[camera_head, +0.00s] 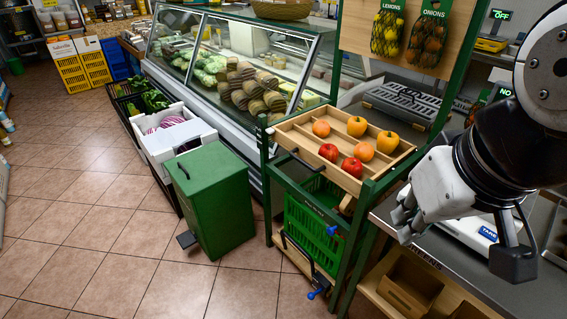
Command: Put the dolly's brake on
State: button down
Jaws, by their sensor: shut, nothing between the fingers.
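A low wooden platform that looks like the dolly (292,257) shows at the bottom of the green rack, below a green crate (312,229). A lever with a blue end (316,293) sticks out low at its front, near the floor. I cannot tell whether this lever is the brake or which position it is in. A second blue knob (333,230) shows higher, at the crate's right side. The dolly's wheels are not clearly visible. My gripper (404,227) is shut and empty, up at the right, above and apart from these levers, by the counter's left edge.
A wooden tray (287,140) of fruit sits on the green rack (338,283). A green pedal bin (215,195) stands left of it. The steel counter (471,271) with a scale lies at right. Tiled floor (95,235) is free at left.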

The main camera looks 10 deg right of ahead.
aim_at(311, 295)
jog(key=l+u, duration=0.1)
jog(key=j+z, duration=0.2)
jog(key=j, duration=0.5)
jog(key=j+z, duration=0.25)
jog(key=j, duration=0.45)
jog(key=j+z, duration=0.2)
jog(key=j, duration=0.5)
jog(key=k+j+z, duration=0.25)
jog(key=j, duration=0.4)
jog(key=i+j, duration=0.05)
jog(key=i, duration=0.05)
